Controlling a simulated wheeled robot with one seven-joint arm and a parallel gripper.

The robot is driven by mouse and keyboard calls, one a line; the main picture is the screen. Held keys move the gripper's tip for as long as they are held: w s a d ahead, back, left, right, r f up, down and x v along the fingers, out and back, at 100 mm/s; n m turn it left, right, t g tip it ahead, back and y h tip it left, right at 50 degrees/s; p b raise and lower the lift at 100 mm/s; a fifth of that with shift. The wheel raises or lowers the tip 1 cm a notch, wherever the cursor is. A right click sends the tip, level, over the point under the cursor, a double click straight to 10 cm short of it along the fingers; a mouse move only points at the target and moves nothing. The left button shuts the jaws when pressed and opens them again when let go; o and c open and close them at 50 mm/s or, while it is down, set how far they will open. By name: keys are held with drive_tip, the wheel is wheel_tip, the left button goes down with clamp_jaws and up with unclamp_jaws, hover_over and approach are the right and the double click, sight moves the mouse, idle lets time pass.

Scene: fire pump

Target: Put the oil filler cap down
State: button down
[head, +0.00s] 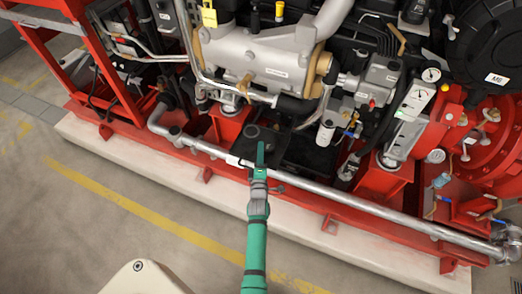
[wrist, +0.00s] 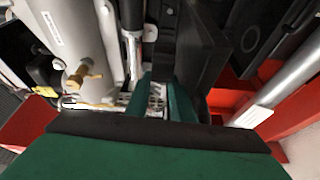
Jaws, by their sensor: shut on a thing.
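My gripper (head: 261,150) is green and reaches forward over the red base frame, in front of the engine. In the wrist view its two fingers (wrist: 160,92) are close together at the centre, shut on the oil filler cap. The cap is hidden by the fingers in the head view.
A silver pipe (head: 340,207) runs along the red base frame (head: 205,172) just below my gripper. The engine block (head: 255,60) stands behind. The floor (head: 70,215) in front is clear, with a yellow line.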

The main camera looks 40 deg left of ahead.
drive_tip(key=shift+f, duration=0.1)
drive_tip(key=c, duration=1.8)
unclamp_jaws()
drive_tip(key=shift+a, duration=0.1)
